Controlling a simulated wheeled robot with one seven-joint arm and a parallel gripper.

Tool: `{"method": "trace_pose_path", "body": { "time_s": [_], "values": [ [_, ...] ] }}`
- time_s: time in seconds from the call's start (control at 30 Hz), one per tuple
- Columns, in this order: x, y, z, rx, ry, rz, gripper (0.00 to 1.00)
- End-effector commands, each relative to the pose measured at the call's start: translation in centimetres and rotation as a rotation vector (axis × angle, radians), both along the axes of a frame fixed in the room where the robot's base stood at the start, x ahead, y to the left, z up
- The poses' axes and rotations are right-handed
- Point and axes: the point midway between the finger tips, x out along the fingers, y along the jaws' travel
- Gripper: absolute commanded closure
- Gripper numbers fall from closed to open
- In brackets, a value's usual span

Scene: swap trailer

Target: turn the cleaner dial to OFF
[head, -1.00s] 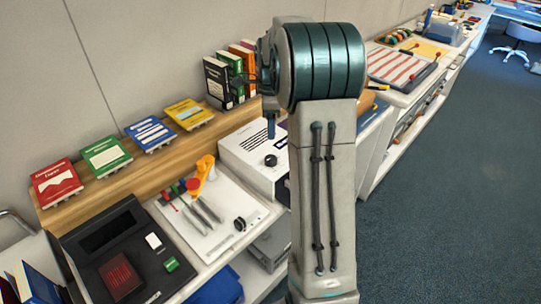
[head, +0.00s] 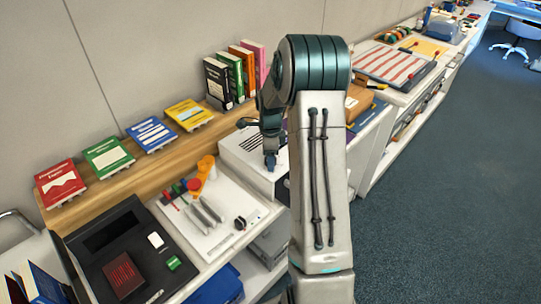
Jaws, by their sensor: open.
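The cleaner is probably the white box (head: 238,152) with dark print on its top, standing on the counter left of my arm. Its black dial is hidden behind my gripper now, so I cannot read its setting. My gripper (head: 270,163) points down over the front right part of the box, where the dial is. It is open; from this view I cannot tell whether the fingers touch the dial or are around it.
A white panel (head: 222,238) with tools and a small black knob (head: 240,223) lies left of the box. A black terminal (head: 120,250) stands further left. Several upright books (head: 235,75) stand behind on the wooden shelf (head: 90,208). Blue carpet (head: 440,200) is open at right.

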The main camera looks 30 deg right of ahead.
Motion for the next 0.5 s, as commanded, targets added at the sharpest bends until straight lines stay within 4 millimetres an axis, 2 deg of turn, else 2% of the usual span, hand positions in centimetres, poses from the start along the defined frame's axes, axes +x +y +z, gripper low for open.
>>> {"method": "trace_pose_path", "body": {
  "time_s": [0.07, 0.1, 0.23, 0.27, 0.5],
  "values": [
    [0.0, 0.0, 0.01, 0.0, 0.0, 0.0, 0.41],
    [0.0, 0.0, 0.02, 0.0, 0.0, 0.0, 0.46],
    [0.0, 0.0, 0.03, 0.0, 0.0, 0.0, 0.82],
    [0.0, 0.0, 0.04, 0.0, 0.0, 0.0, 0.85],
    [0.01, 0.0, 0.03, 0.0, 0.0, 0.011, 0.85]
  ]
}}
